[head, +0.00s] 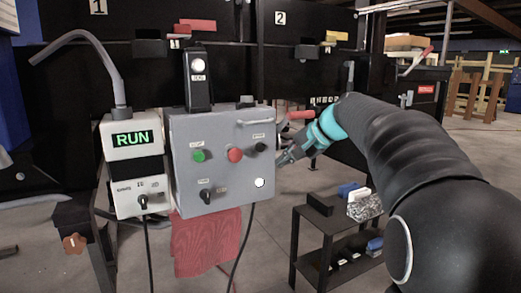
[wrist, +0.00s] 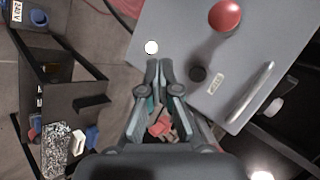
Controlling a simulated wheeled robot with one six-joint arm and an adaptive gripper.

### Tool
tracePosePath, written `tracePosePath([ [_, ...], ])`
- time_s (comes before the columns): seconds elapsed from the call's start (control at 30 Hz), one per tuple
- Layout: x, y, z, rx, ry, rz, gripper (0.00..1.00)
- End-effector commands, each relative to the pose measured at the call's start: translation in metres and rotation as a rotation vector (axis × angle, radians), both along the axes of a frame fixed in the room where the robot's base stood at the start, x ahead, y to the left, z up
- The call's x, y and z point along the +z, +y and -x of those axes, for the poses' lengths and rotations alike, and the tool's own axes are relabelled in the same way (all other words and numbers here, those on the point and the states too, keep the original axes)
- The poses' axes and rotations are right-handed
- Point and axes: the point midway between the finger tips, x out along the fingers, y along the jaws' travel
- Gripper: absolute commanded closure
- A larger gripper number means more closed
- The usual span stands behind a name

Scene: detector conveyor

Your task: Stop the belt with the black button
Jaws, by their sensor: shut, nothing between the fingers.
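The grey control box (head: 222,178) carries a green button (head: 198,156), a red button (head: 235,154) and a black button (head: 261,147) at its right edge. A dark selector knob (head: 206,196) and a lit white lamp (head: 260,183) sit lower. In the wrist view the black button (wrist: 197,74) lies just right of the fingertips, with the red button (wrist: 225,16) beyond. My gripper (head: 282,160) is shut and empty at the box's right side, close to the black button. The fingertips (wrist: 160,66) appear apart from it; their exact gap from the panel is unclear.
A display box (head: 134,136) reading RUN stands left of the control box. A handle (head: 254,122) projects above the black button. A low black shelf (head: 318,220) with small items is below my arm. A red cloth (head: 205,245) hangs under the box.

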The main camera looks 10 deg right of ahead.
Motion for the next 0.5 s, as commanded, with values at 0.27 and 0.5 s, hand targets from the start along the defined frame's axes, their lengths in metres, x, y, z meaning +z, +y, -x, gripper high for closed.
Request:
tracePosePath([
  [0.27,0.002,0.004,-0.01,0.001,0.001,0.001,1.0],
  [0.5,0.003,0.013,-0.038,0.002,0.001,0.001,1.0],
])
